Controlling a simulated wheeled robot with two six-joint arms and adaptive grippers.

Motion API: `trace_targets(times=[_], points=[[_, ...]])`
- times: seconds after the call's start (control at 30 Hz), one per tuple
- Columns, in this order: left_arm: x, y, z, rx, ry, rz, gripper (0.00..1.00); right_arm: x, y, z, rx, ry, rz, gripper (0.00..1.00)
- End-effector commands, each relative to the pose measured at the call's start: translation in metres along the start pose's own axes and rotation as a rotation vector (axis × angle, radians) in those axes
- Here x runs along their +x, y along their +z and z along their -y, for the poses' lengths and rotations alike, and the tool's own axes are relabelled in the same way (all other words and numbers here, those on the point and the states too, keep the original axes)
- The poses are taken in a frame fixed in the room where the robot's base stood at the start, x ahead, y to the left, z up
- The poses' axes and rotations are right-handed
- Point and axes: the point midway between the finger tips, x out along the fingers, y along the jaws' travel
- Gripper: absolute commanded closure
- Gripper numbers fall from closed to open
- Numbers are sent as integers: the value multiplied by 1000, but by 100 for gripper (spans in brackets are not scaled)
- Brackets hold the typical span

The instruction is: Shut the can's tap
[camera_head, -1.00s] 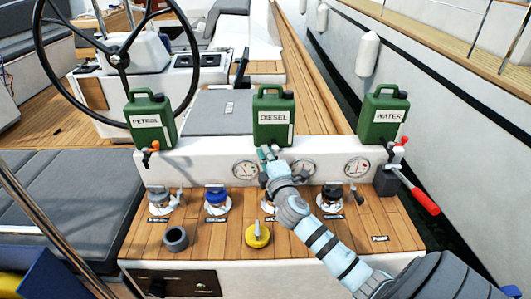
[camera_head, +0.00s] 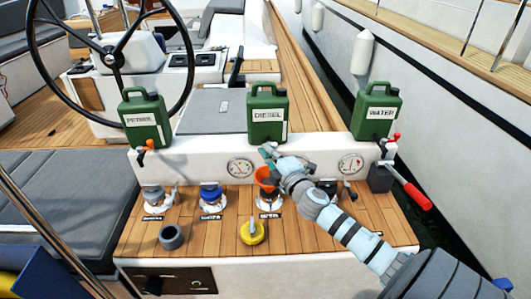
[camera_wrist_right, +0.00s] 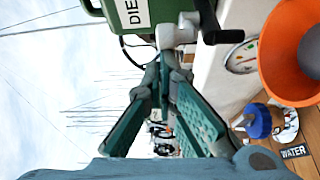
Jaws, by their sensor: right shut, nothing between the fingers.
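The green DIESEL can (camera_head: 268,112) stands on the white ledge, with my right gripper (camera_head: 266,149) just below its front. The gripper's two teal fingers (camera_wrist_right: 160,72) are shut and empty. In the right wrist view, the DIESEL can (camera_wrist_right: 115,12) is at the top, and its pale grey tap (camera_wrist_right: 178,30) with a dark handle (camera_wrist_right: 225,37) sits just beyond the fingertips. I cannot tell whether they touch. In the head view the gripper hides this tap. An orange funnel (camera_head: 265,176) sits below it, partly behind my wrist. My left gripper is out of view.
The PETROL can (camera_head: 145,118) with an orange-handled tap and the WATER can (camera_head: 377,110) stand either side. Below are deck fillers with a blue cap (camera_head: 210,192), a loose yellow cap (camera_head: 252,232) and a grey ring (camera_head: 172,237). A red-handled lever (camera_head: 405,187) is at the right.

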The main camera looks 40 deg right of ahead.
Motion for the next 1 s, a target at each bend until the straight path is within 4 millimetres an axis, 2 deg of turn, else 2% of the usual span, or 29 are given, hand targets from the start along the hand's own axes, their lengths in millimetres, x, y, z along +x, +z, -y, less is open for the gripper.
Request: trace_targets(times=[0.17,0.37,0.53,0.8,1.0], points=[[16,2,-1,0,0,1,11,0,11,4,-8,1,-43,100],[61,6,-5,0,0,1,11,2,24,12,-6,-27,-320,100],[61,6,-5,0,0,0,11,2,33,-1,9,-23,-415,100],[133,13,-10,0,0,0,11,7,52,4,11,-22,-637,100],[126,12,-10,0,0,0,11,7,62,-5,15,-41,-672,100]])
